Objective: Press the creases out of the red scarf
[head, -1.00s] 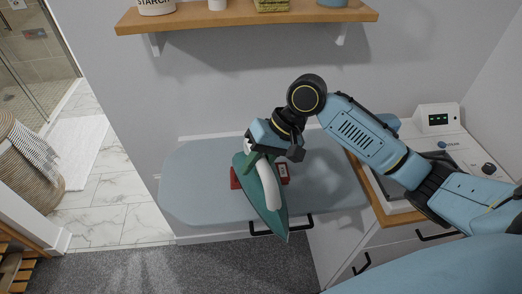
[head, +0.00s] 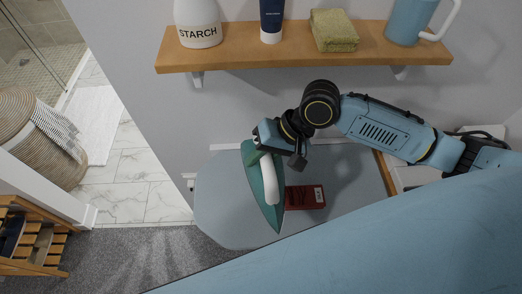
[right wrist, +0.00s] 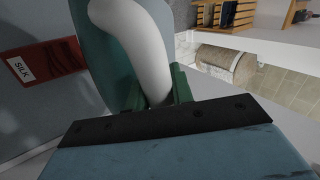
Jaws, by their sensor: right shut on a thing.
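The red scarf (head: 305,197) lies as a small flat folded piece with a white label on the grey-blue ironing board (head: 225,215). The label reads "SILK" in the right wrist view, where the scarf (right wrist: 52,65) shows at the left. My right gripper (head: 278,142) is shut on the green iron (head: 256,180) by its white handle. The iron is just left of the scarf in the head view and may hide its left edge. I cannot tell whether its soleplate touches the board. The iron (right wrist: 95,50) also fills the middle of the wrist view. My left gripper is not in view.
A wooden shelf (head: 290,58) above the board holds a starch bottle (head: 198,25), a dark blue tube (head: 271,20), a yellow-green sponge (head: 334,30) and a blue mug (head: 409,20). A woven basket (head: 40,145) and wooden rack (head: 30,240) stand left. The board's left part is bare.

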